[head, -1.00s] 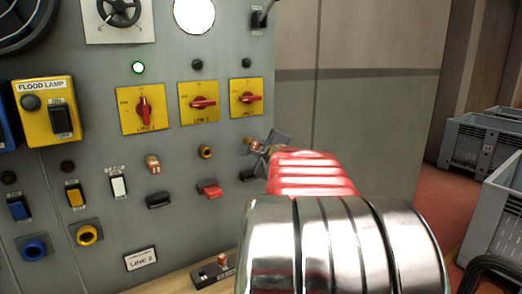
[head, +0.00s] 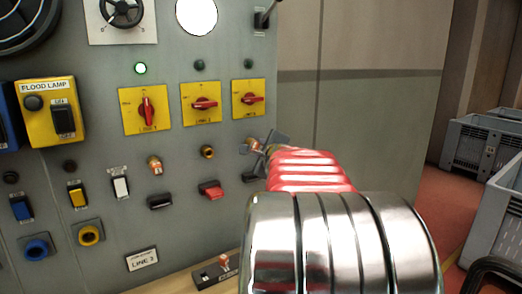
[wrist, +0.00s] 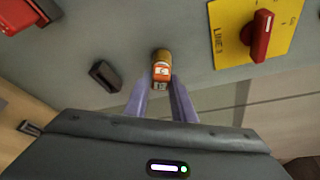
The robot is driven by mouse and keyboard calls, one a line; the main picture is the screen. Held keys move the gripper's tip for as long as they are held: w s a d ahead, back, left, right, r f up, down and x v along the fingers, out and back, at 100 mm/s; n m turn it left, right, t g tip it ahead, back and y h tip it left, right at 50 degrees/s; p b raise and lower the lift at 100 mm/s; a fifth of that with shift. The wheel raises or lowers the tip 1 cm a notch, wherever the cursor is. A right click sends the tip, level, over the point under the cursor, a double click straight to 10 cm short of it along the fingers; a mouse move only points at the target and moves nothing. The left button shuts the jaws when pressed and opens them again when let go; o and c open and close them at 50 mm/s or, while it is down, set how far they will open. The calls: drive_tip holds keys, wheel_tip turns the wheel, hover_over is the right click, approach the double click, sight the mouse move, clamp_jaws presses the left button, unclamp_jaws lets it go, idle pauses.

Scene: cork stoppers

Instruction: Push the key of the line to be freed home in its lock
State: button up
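The key with an orange-and-white tag (wrist: 161,73) is at a brass lock (wrist: 162,55) below the Line 3 switch (head: 249,98). My gripper (wrist: 162,80) has one finger on each side of that tag, close to it. I cannot tell whether the fingers press on it. The head view shows the tag (head: 253,146) beside the gripper (head: 267,142), partly hidden. How deep the key sits is unclear. Another orange-tagged key (head: 155,166) is in the lock under the Line 1 switch (head: 146,110). The middle lock (head: 207,152) is empty. A placard (head: 142,259) reads LINE, its number blurred.
Black and red rocker switches (head: 211,190) lie below the locks. A small holder with an orange-topped piece (head: 218,270) stands on the wooden ledge at the bottom. A green lamp (head: 140,69) glows above Line 1. Grey crates (head: 478,143) stand at the right.

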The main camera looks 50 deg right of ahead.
drive_tip(key=o, duration=0.5)
drive_tip(key=shift+c, duration=0.2)
drive_tip(key=shift+s, duration=0.1)
drive_tip(key=v, duration=1.3)
drive_tip(key=shift+s+a, duration=0.2)
drive_tip(key=shift+a, duration=0.05)
idle(0.3)
